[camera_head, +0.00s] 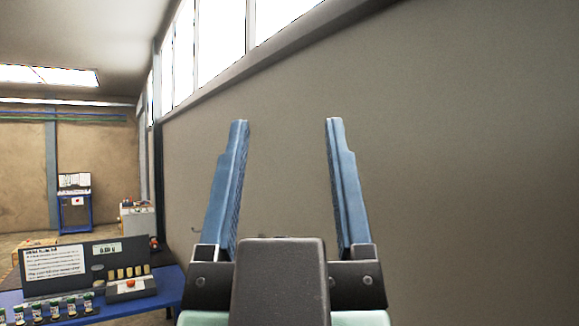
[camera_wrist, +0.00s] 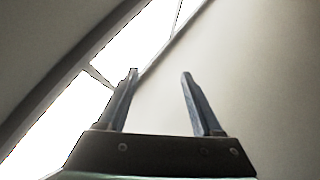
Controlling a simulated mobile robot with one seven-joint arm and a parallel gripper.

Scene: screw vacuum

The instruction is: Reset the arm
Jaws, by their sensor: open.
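My gripper (camera_head: 286,122) stands in the middle of the head view, its two blue fingers pointing up and spread wide apart. Nothing is between the fingers. Behind them is the plain grey wall (camera_head: 450,150). In the wrist view my gripper (camera_wrist: 159,74) also shows open and empty, against the pale wall and bright windows (camera_wrist: 60,130). The rest of my arm is hidden behind the dark gripper body.
At the lower left, a blue table (camera_head: 172,290) bears a dark control panel (camera_head: 75,264) with a row of small bottles (camera_head: 55,308) in front. Farther back stand a grey cabinet (camera_head: 138,220) and a blue workstation (camera_head: 74,212). The wall runs along the right.

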